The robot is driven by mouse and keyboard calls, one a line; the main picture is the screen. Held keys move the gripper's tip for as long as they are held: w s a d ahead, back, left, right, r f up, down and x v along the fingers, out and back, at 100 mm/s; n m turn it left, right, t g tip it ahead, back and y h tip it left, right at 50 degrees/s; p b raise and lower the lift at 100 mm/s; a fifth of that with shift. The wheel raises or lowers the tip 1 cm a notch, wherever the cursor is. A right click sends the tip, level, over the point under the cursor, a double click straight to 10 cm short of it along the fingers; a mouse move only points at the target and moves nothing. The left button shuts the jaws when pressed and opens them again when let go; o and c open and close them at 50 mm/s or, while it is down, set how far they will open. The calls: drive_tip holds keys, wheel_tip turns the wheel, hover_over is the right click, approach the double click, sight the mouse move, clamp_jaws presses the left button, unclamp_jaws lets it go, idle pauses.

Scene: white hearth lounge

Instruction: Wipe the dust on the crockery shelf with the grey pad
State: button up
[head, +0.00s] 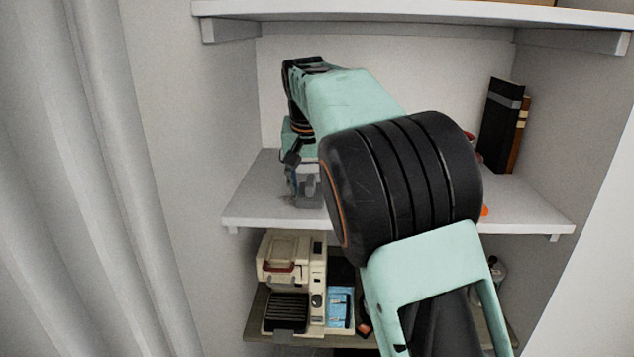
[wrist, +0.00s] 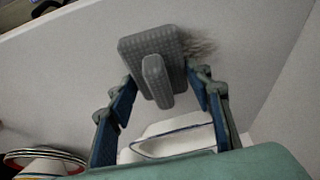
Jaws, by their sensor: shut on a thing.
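The grey pad (wrist: 137,50), a rectangular block with a raised grip, shows in the wrist view against the white crockery shelf (wrist: 70,70). My gripper (wrist: 160,77) is shut on the pad, a blue-lined finger on each side. In the head view my gripper (head: 303,178) is low over the left part of the shelf (head: 250,203). A patch of dark, streaky dust (wrist: 203,48) lies right beside the pad. A small dark smudge also shows at the shelf's front left in the head view (head: 287,200). I cannot tell whether the pad touches the shelf.
A white dish with a blue line (wrist: 172,138) is close beneath the fingers in the wrist view. Red-rimmed crockery (wrist: 45,158) is at lower left. Dark books (head: 502,125) stand at the shelf's right. A cream appliance (head: 290,260) is on the shelf below. My arm hides the middle.

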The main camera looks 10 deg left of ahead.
sight(280, 195)
drive_tip(key=shift+s+a+p, duration=0.15)
drive_tip(key=shift+a+p, duration=0.8)
drive_tip(key=shift+a, duration=0.9)
drive_tip(key=shift+s+a+f, duration=0.1)
drive_tip(key=shift+a, duration=1.85)
drive_tip(key=shift+w+d+b, duration=0.2)
drive_tip(key=shift+d+b, duration=0.65)
drive_tip(key=shift+d, duration=1.9)
drive_tip(key=shift+w+d+b, duration=0.15)
drive_tip(key=shift+d+b, duration=0.15)
drive_tip(key=shift+d, duration=2.2)
drive_tip(key=shift+w+d+b, duration=0.1)
drive_tip(key=shift+d+b, duration=0.15)
drive_tip(key=shift+d, duration=2.2)
drive_tip(key=shift+a, duration=0.1)
